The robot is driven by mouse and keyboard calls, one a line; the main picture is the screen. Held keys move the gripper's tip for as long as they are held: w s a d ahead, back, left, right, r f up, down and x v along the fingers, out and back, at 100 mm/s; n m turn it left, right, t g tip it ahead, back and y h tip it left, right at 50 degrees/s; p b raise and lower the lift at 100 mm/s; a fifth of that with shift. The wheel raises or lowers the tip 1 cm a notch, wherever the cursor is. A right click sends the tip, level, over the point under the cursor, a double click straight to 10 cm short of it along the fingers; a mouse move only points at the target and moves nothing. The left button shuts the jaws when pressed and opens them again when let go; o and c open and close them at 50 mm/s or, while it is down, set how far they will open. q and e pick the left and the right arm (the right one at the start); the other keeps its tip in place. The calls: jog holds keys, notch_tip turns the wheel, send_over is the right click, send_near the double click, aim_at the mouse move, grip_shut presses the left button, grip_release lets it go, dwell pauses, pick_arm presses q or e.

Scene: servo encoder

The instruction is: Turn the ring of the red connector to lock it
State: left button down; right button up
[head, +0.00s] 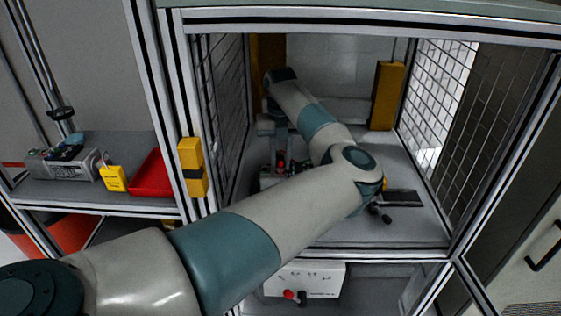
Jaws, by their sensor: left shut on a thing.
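The red connector (281,166) is a small red spot low inside the framed cell, on a dark device (268,178) on the cell floor. My left arm reaches in from the lower left and bends back over the cell. My left gripper (281,155) points down at the red connector and is shut on it. The fingertips and the ring are too small to make out, so the ring's turn position cannot be told. My forearm hides part of the device and the floor in front of it. My right gripper is not in view.
Metal posts and mesh walls bound the cell. A yellow column (387,96) stands at the back right. A dark flat item (402,198) lies on the floor at right. Outside left, a shelf holds a red bin (152,174), a yellow padlock-shaped item (113,178) and a grey box.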

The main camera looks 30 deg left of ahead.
pick_arm(q)
jog(key=shift+m, duration=0.8)
jog(key=c, duration=1.5)
grip_release()
jog(key=shift+w+r, duration=0.1)
jog(key=shift+r, duration=0.55)
jog(key=shift+a+r+p, duration=0.1)
jog(key=shift+r+p, duration=1.55)
jog(key=shift+r, duration=1.75)
